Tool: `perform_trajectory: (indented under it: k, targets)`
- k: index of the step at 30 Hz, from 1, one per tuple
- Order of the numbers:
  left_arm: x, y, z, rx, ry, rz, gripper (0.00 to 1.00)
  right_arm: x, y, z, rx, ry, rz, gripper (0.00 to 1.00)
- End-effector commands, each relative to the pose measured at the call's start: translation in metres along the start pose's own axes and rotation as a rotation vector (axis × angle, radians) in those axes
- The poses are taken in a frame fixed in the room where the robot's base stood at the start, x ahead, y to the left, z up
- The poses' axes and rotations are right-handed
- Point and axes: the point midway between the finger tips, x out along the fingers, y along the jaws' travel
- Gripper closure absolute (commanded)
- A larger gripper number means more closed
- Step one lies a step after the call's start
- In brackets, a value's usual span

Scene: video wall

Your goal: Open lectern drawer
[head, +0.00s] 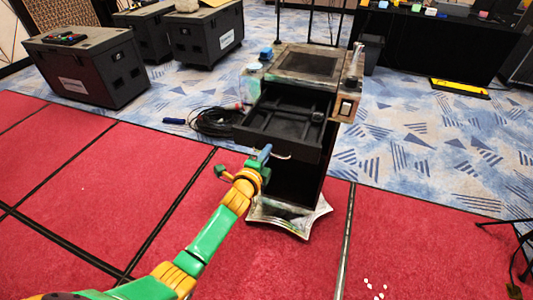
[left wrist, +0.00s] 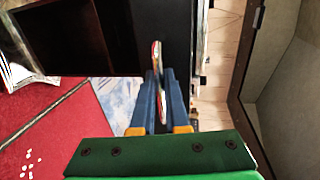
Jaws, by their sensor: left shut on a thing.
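The lectern (head: 349,82) stands upright on a star-shaped metal base in the head view. Its black drawer (head: 290,142) is pulled out toward me, and its dark inside shows from above. The drawer's thin curved handle (head: 284,157) is on the front face. My left gripper (head: 264,154) is at this handle, and its own arm reaches up from the lower left. In the left wrist view the blue fingers (left wrist: 156,98) are shut on the handle (left wrist: 157,58), which shows as a narrow bar between them. My right gripper is not in view.
Black road cases (head: 90,75) stand at the upper left. A coiled black cable (head: 215,122) lies on the floor left of the lectern. A black-draped table (head: 435,45) is at the back right. The red floor (head: 110,190) in front is mostly clear; small white bits lie at lower right.

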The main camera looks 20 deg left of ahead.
Motion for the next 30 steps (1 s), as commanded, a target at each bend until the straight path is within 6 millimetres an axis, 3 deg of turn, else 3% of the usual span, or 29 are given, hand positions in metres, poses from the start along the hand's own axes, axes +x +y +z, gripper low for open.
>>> perform_trajectory:
  k: [14,15,16,25,30]
  targets:
    - [0.0,-0.001,0.001,0.0,-0.001,-0.001,1.0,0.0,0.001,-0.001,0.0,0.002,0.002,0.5]
    - [0.0,0.0,0.001,0.0,-0.001,-0.001,0.77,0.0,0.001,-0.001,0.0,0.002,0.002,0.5]
    - [0.0,0.0,0.001,0.0,-0.001,0.0,0.75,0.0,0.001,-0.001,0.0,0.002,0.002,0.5]
    - [-0.001,0.0,0.0,0.0,-0.001,0.0,0.75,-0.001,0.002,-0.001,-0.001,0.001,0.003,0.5]
    - [-0.021,-0.001,0.001,0.001,0.0,0.0,0.75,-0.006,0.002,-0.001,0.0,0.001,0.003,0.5]
